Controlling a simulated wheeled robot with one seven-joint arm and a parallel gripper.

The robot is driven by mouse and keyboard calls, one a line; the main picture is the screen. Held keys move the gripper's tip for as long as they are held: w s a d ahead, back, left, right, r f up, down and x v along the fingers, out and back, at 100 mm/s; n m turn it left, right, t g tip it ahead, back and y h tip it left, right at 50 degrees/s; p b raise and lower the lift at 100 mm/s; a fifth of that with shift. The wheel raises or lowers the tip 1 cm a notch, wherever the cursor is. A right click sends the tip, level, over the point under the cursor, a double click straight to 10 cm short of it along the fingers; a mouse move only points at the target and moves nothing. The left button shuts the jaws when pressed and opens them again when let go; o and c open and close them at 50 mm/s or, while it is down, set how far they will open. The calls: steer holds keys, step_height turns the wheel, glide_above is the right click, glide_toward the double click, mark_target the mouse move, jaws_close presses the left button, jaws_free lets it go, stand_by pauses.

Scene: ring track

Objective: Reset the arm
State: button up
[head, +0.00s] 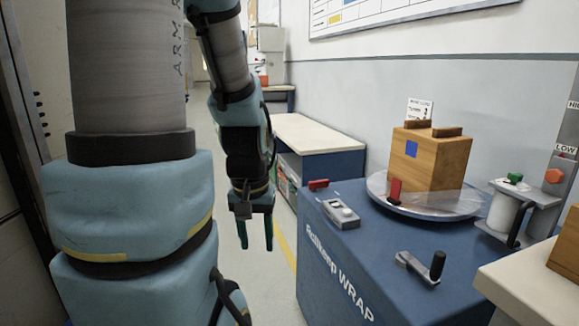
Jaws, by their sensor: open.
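My gripper (256,234) hangs at the end of my arm with its two fingers pointing down. The fingers are apart and nothing is between them. It is over the floor, left of the blue wrap table (325,266), and does not touch it. My arm's large blue and grey links fill the left part of the head view and hide what is behind them.
The wrap table carries a wooden box (450,165) on a round turntable (378,187), a grey switch box (341,214), a crank handle (437,267) and a film roll (502,215). A pale bench (308,135) stands behind. A pale tabletop (520,290) juts in at lower right. The aisle floor (203,125) is clear.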

step_height(320, 180, up, 20)
steer(key=p, duration=1.7)
steer(key=shift+f, duration=0.25)
